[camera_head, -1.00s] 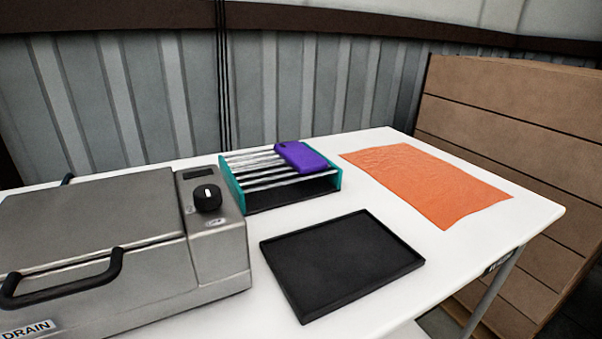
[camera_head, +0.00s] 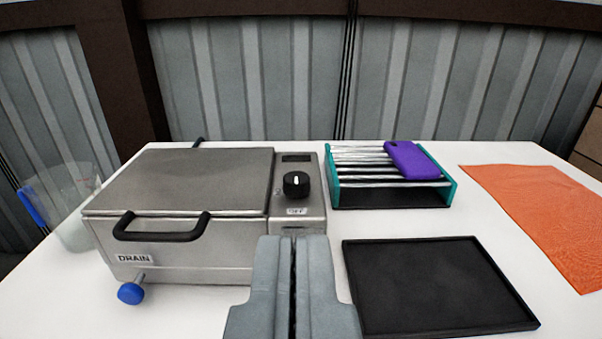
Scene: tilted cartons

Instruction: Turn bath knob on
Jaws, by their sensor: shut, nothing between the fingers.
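The bath (camera_head: 178,180) is a grey metal box with a closed lid and a black front handle, standing on the white table. Its black round knob (camera_head: 296,185) is on the right-hand panel, with a white pointer mark pointing roughly to the back. A small dark display sits behind the knob, and a small label, perhaps reading OFF, sits in front of it. My gripper (camera_head: 292,240) is shut and empty at the bottom middle. In the picture its fingertips are below the knob, apart from it, and cover part of the bath's front right.
A teal rack (camera_head: 390,194) with a purple phone-like object (camera_head: 411,160) on top stands right of the bath. A black tray (camera_head: 440,285) and an orange cloth (camera_head: 548,212) lie at right. A blue drain valve (camera_head: 131,293) sticks out front left, near a clear jug (camera_head: 68,205).

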